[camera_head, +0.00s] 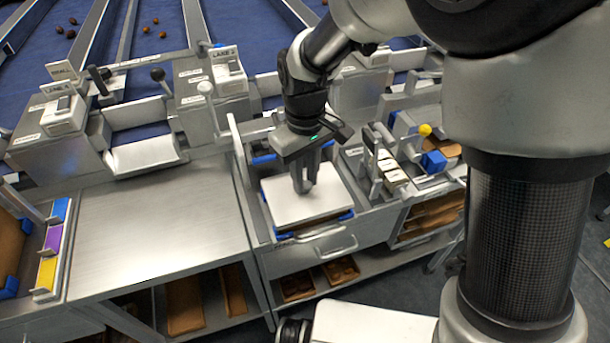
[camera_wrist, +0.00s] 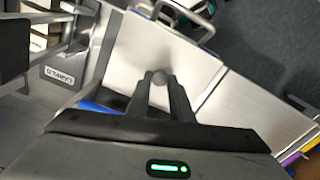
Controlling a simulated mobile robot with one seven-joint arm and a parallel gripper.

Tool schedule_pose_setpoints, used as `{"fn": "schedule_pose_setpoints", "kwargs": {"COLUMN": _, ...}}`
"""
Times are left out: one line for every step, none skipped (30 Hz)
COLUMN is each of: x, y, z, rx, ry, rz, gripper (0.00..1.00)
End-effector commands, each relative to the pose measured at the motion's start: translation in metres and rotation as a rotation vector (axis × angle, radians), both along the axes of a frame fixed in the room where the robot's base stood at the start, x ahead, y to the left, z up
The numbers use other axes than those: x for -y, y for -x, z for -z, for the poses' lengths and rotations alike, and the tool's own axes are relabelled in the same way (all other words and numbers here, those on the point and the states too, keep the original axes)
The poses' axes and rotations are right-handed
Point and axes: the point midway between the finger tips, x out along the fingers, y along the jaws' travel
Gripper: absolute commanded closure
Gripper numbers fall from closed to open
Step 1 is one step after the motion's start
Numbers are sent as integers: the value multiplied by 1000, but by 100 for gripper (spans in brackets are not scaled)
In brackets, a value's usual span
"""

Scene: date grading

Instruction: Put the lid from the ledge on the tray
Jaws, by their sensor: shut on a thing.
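The lid (camera_head: 287,209) is a pale flat square plate in the middle of the head view. It also shows in the wrist view (camera_wrist: 152,43), with a round grey knob (camera_wrist: 159,75) on top. My gripper (camera_head: 304,187) points down over the lid and is shut on its knob; both fingertips meet the knob in the wrist view (camera_wrist: 158,84). The lid lies over a bay with blue corner pieces (camera_head: 284,236) at the worktop's front. The lid hides what is under it, so the tray is not clearly seen. I cannot tell whether the lid rests or hangs slightly above.
A bare steel worktop (camera_head: 155,232) is left of the bay. Right of it stand a rack of pale blocks (camera_head: 390,168), a blue block (camera_head: 433,162) and a yellow-knobbed lever (camera_head: 425,130). Lane boxes with levers (camera_head: 212,90) stand behind. A drawer handle (camera_head: 336,246) juts out in front.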

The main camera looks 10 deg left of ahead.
Motion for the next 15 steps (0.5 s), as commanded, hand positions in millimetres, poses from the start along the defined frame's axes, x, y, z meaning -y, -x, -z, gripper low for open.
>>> {"fn": "schedule_pose_setpoints", "kwargs": {"x": 0, "y": 0, "z": 1, "rx": 0, "ry": 0, "rz": 0, "gripper": 100}}
{"fn": "schedule_pose_setpoints", "kwargs": {"x": 0, "y": 0, "z": 2, "rx": 0, "ry": 0, "rz": 0, "gripper": 100}}
{"fn": "schedule_pose_setpoints", "kwargs": {"x": 0, "y": 0, "z": 2, "rx": 0, "ry": 0, "rz": 0, "gripper": 100}}
{"fn": "schedule_pose_setpoints", "kwargs": {"x": 0, "y": 0, "z": 2, "rx": 0, "ry": 0, "rz": 0, "gripper": 100}}
{"fn": "schedule_pose_setpoints", "kwargs": {"x": 0, "y": 0, "z": 3, "rx": 0, "ry": 0, "rz": 0, "gripper": 100}}
{"fn": "schedule_pose_setpoints", "kwargs": {"x": 0, "y": 0, "z": 3, "rx": 0, "ry": 0, "rz": 0, "gripper": 100}}
{"fn": "schedule_pose_setpoints", "kwargs": {"x": 0, "y": 0, "z": 4, "rx": 0, "ry": 0, "rz": 0, "gripper": 100}}
{"fn": "schedule_pose_setpoints", "kwargs": {"x": 0, "y": 0, "z": 4, "rx": 0, "ry": 0, "rz": 0, "gripper": 100}}
{"fn": "schedule_pose_setpoints", "kwargs": {"x": 0, "y": 0, "z": 4, "rx": 0, "ry": 0, "rz": 0, "gripper": 100}}
{"fn": "schedule_pose_setpoints", "kwargs": {"x": 0, "y": 0, "z": 5, "rx": 0, "ry": 0, "rz": 0, "gripper": 100}}
{"fn": "schedule_pose_setpoints", "kwargs": {"x": 0, "y": 0, "z": 5, "rx": 0, "ry": 0, "rz": 0, "gripper": 100}}
{"fn": "schedule_pose_setpoints", "kwargs": {"x": 0, "y": 0, "z": 6, "rx": -1, "ry": 1, "rz": 0, "gripper": 100}}
{"fn": "schedule_pose_setpoints", "kwargs": {"x": 0, "y": 0, "z": 6, "rx": 0, "ry": 0, "rz": 0, "gripper": 100}}
{"fn": "schedule_pose_setpoints", "kwargs": {"x": 0, "y": 0, "z": 6, "rx": -1, "ry": 1, "rz": 0, "gripper": 100}}
{"fn": "schedule_pose_setpoints", "kwargs": {"x": 0, "y": 0, "z": 7, "rx": -1, "ry": 1, "rz": 0, "gripper": 100}}
